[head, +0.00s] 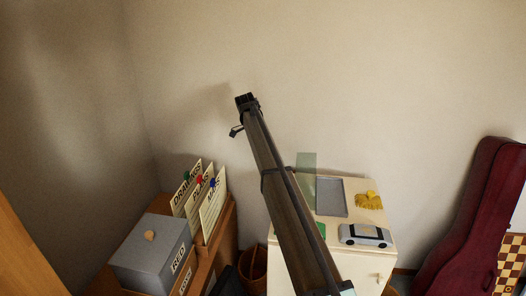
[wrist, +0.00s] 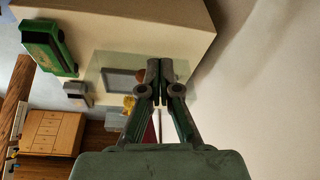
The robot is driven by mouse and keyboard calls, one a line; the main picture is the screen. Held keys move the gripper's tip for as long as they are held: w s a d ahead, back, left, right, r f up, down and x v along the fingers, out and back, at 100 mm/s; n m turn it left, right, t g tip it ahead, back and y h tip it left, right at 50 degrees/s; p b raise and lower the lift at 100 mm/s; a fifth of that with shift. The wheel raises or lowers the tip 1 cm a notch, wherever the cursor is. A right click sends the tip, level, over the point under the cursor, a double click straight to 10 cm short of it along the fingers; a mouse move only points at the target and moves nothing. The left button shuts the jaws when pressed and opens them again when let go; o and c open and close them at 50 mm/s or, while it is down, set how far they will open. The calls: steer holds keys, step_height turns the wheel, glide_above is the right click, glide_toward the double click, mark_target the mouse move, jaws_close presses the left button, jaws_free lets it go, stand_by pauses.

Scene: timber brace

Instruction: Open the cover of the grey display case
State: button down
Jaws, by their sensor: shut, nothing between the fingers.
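The grey display case (head: 331,197) lies on top of a cream cabinet in the head view. A pale green see-through pane (head: 306,164), which looks like its cover, stands out past the case's back left; its exact angle is unclear. In the wrist view the grey case (wrist: 120,82) lies beyond my fingers, with the clear pane (wrist: 98,73) around it. My gripper (head: 246,100) is high up, left of and apart from the case in the head view. In the wrist view its fingers (wrist: 160,78) are shut together with nothing between them.
The cream cabinet (head: 345,270) also bears a yellow item (head: 369,200) and a silver toy car (head: 364,235). A green toy truck (wrist: 48,45) shows in the wrist view. A grey box (head: 150,255) and upright cards (head: 200,200) stand left. A dark red instrument case (head: 470,225) leans right.

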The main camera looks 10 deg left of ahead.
step_height(320, 180, up, 16)
steer(key=p, duration=0.5)
steer(key=shift+p, duration=0.3)
stand_by(1.1)
